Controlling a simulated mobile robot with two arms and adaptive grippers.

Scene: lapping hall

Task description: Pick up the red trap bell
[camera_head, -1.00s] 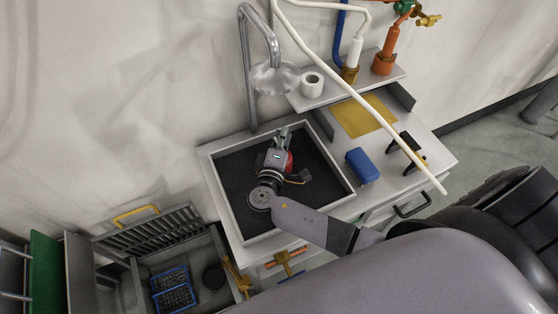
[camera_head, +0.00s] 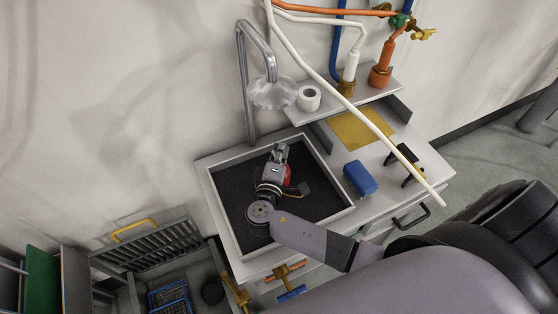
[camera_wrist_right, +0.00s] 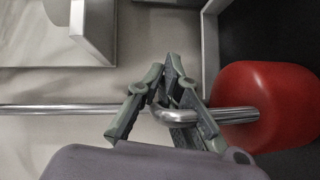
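The red trap bell (camera_head: 287,176) is mostly hidden beside my right gripper (camera_head: 279,151), over the black-floored tray (camera_head: 228,236). In the right wrist view the bell (camera_wrist_right: 268,108) shows large at the right, with a bent bright metal handle reaching left. The fingers of my right gripper (camera_wrist_right: 170,62) come together at their tips, with the handle between them. They look shut on that handle, though the contact is partly covered. I cannot tell whether the bell touches the tray floor. My left gripper is not in view.
A curved metal tap (camera_head: 249,85) stands behind the tray. A blue block (camera_head: 360,180) and a black stand (camera_head: 404,160) are on the bench to the right. A white hose (camera_head: 335,92) crosses above. A slotted rack (camera_head: 150,245) is at lower left.

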